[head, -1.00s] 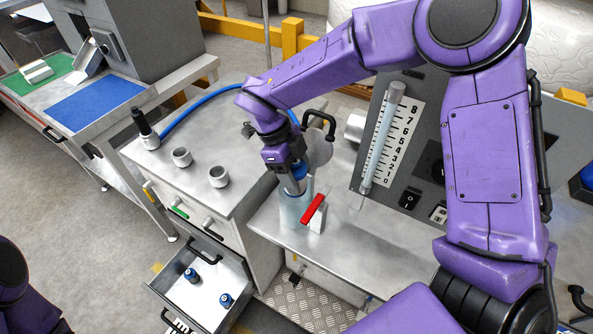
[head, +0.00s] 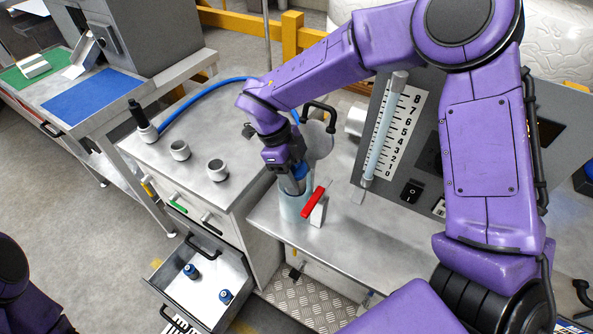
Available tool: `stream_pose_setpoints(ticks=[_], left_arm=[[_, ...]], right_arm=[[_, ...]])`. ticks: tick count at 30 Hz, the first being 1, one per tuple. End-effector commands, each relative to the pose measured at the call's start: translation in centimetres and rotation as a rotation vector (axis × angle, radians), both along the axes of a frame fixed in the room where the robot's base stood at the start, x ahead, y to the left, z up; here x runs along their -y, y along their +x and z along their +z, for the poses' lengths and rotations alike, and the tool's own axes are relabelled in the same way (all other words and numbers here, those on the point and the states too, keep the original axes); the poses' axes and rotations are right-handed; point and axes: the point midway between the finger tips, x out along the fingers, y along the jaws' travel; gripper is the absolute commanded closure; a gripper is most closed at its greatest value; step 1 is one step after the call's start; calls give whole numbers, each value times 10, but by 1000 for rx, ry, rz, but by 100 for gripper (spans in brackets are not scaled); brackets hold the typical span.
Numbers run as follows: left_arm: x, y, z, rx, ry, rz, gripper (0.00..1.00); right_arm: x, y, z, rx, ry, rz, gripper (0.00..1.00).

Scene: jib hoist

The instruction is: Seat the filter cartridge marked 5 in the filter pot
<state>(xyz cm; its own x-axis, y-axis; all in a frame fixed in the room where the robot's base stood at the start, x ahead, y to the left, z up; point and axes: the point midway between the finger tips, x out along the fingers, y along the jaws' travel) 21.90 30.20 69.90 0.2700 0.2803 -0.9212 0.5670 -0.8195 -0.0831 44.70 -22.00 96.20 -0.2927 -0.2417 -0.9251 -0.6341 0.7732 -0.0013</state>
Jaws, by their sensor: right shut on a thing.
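My right gripper (head: 295,184) points down at the mouth of the clear, pale-blue filter pot (head: 293,207) on the steel bench. It is shut on a filter cartridge with a blue top (head: 301,171). The cartridge's lower part is hidden by the fingers and the pot rim, so I cannot tell how deep it sits. Its number is not readable. A round lid (head: 318,143) with a black handle stands raised behind the pot. A red lever (head: 313,202) is at the pot's right side. My left gripper is out of view.
An open drawer (head: 215,272) at lower left holds two blue-topped cartridges (head: 191,271). The cabinet top carries two grey cups (head: 217,170) and a black-handled fitting (head: 146,132) with a blue hose. A panel with a numbered scale (head: 396,140) stands right of the pot.

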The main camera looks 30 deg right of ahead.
Motion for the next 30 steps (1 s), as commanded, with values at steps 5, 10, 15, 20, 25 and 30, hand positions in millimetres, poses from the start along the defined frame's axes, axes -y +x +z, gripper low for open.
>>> stream_pose_setpoints(ticks=[5, 10, 15, 20, 25, 30], left_arm=[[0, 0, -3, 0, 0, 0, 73], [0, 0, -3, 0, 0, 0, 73], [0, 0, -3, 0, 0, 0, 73], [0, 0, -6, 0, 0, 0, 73], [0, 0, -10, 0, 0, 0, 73], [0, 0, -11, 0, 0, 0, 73]], right_arm=[[0, 0, -5, 1, -1, 0, 30], [0, 0, -5, 0, 0, 0, 10], [0, 0, -4, 0, 0, 0, 10], [-5, 6, 11, 5, 0, -1, 10], [-15, 18, 50, 5, 0, -2, 10], [-23, 28, 81, 2, -1, 0, 10]])
